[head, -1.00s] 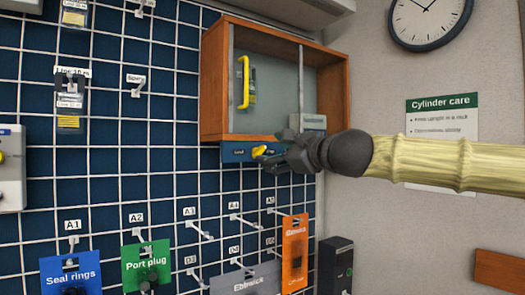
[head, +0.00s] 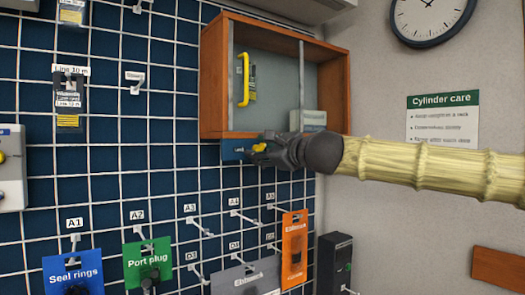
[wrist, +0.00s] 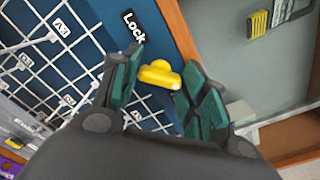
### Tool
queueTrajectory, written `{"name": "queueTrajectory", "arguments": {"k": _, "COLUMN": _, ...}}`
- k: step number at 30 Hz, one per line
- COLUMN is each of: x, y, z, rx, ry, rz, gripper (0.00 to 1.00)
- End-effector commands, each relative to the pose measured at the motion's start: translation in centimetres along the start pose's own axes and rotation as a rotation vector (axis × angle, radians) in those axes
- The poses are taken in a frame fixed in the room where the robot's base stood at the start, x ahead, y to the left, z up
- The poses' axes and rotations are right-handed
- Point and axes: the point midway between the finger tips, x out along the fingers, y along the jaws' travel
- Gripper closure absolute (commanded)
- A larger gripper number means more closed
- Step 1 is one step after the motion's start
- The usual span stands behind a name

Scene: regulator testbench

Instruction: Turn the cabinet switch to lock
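The wooden cabinet (head: 213,85) with a glass front and a yellow handle (head: 244,80) hangs on the grid wall. Below it is a blue switch panel (head: 232,149). Its yellow switch knob (head: 259,148) also shows in the wrist view (wrist: 160,74), where the panel's "Lock" label (wrist: 134,27) is readable. My gripper (head: 262,154) is at the panel from the right. In the wrist view its green-padded fingers (wrist: 156,88) are apart, with the knob between and just beyond them. Gaps show on both sides of the knob. The panel's right part is hidden by my gripper in the head view.
Below the cabinet, several hooks carry hanging packs, including an orange one (head: 294,250), a green one (head: 148,266) and a blue one (head: 73,274). A dark box (head: 335,264) stands at lower right. A clock (head: 432,18) and a sign (head: 442,118) are on the right wall.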

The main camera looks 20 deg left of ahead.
Motion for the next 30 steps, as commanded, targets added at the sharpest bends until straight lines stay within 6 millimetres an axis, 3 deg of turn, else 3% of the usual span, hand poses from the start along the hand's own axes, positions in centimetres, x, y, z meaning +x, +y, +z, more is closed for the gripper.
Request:
{"name": "queueTrajectory", "arguments": {"k": 1, "x": -0.01, "y": 0.00, "z": 0.00, "rx": 0.000, "ry": 0.000, "rz": 0.000, "gripper": 0.72}}
{"name": "queueTrajectory", "arguments": {"k": 3, "x": -0.01, "y": 0.00, "z": 0.00, "rx": 0.000, "ry": 0.000, "rz": 0.000, "gripper": 0.83}}
{"name": "queueTrajectory", "arguments": {"k": 14, "x": -0.01, "y": 0.01, "z": 0.00, "rx": -0.043, "ry": 0.000, "rz": 0.000, "gripper": 0.83}}
{"name": "queueTrajectory", "arguments": {"k": 30, "x": -0.03, "y": 0.14, "z": 0.03, "rx": -0.465, "ry": 0.000, "rz": 0.000, "gripper": 0.83}}
